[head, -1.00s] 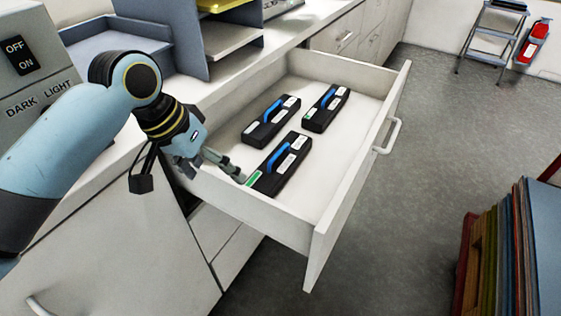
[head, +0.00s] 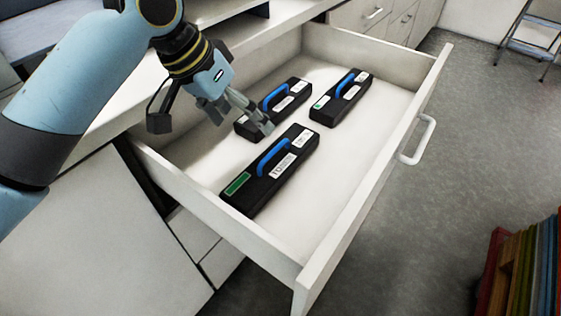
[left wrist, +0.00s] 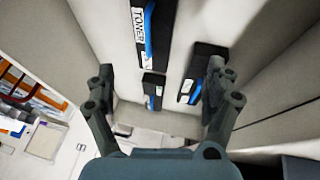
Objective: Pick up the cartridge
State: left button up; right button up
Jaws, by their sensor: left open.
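Three black cartridges with blue handles and white labels lie in the open drawer (head: 330,190). The front cartridge (head: 252,200) has a green label at its near end. A second cartridge (head: 298,92) lies behind it, partly hidden by my gripper, and a third (head: 330,113) lies to the right. My left gripper (head: 262,122) is open and empty, in front of the second cartridge in the picture and near the front one's far-left side. The left wrist view shows its spread fingers (left wrist: 160,80), with a cartridge marked TONER (left wrist: 139,25) ahead at the top.
The drawer walls surround the cartridges, with a handle (head: 418,142) on its front panel. The white counter (head: 115,95) runs along the left. Coloured boards (head: 530,270) stand at the lower right, and a step stand (head: 535,35) is at the back right. The floor between is clear.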

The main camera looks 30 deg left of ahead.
aim_at(274, 157)
pick_arm(q)
jog(key=shift+w+d+f, duration=0.1)
jog(key=shift+d+f, duration=0.05)
jog(key=shift+f, duration=0.4)
jog(key=shift+d+f, duration=0.15)
jog(key=shift+f, duration=0.4)
jog(key=x, duration=0.2)
jog(key=shift+w+d+f+b, duration=0.1)
jog(key=shift+w+f+b, duration=0.15)
jog(key=shift+b, duration=0.1)
jog(key=shift+w+d+f, duration=0.15)
jog(key=shift+f, duration=0.4)
jog(key=x, duration=0.3)
jog(key=shift+w+d+f, duration=0.1)
jog(key=shift+d+f, duration=0.2)
jog(key=shift+d, duration=0.1)
jog(key=shift+w+d+f, duration=0.15)
jog(key=shift+w+f, duration=0.05)
jog(key=shift+f, duration=0.3)
pick_arm(e)
jog(key=shift+s+f, duration=0.7)
jog(key=shift+s, duration=0.05)
pick_arm(q)
jog(key=shift+c, duration=1)
grip_shut()
